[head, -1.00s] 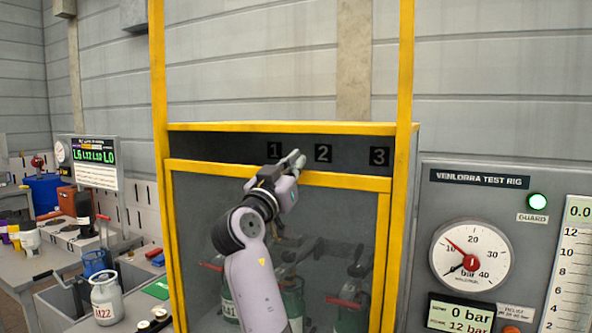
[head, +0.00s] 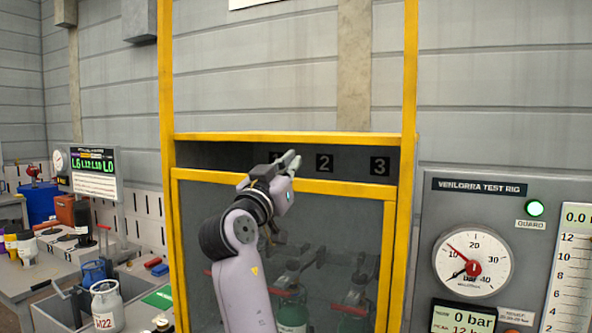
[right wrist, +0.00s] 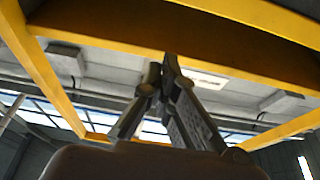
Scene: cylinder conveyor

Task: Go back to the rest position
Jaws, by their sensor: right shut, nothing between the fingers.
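My right gripper (head: 291,161) is raised in front of the yellow-framed guard cabinet (head: 290,187), near its upper door bar. It is shut and empty, and it partly covers the label 1. In the right wrist view the closed fingers (right wrist: 167,75) point up toward a yellow frame beam (right wrist: 190,40). I cannot tell whether they touch the frame. My left gripper is not in view.
Green cylinders (head: 292,315) stand behind the cabinet's clear door. The test rig panel (head: 480,210) with its lit green guard lamp (head: 535,208) is at the right.

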